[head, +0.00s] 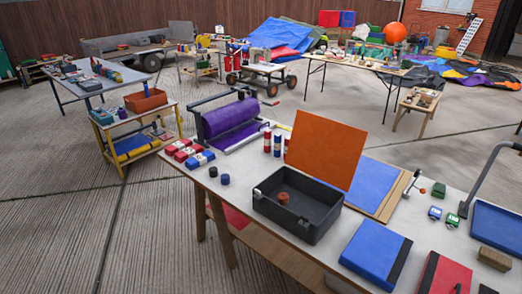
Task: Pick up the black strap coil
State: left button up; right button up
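Two small, dark, round coil-like pieces stand near the left edge of the near table (262,226). One dark coil (213,171) is a little farther back, and the other dark coil (225,179) is just to its right and nearer. Both are small; I cannot tell for sure which is the black strap coil, as one may be dark blue. A brown-orange round piece (283,198) lies inside the open black bin (305,228) to their right. Neither of my grippers is in view.
Red and blue packs (190,153) lie behind the dark coils, with a purple roll on a stand (230,118) beyond. An orange panel (325,148) stands upright behind the bin. Blue and red folded pieces (375,252) fill the near right. Concrete floor (150,240) is clear at left.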

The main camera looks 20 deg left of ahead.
aim_at(213, 171)
jog(key=k+j+z, duration=0.1)
jog(key=j+z, duration=0.3)
jog(key=j, duration=1)
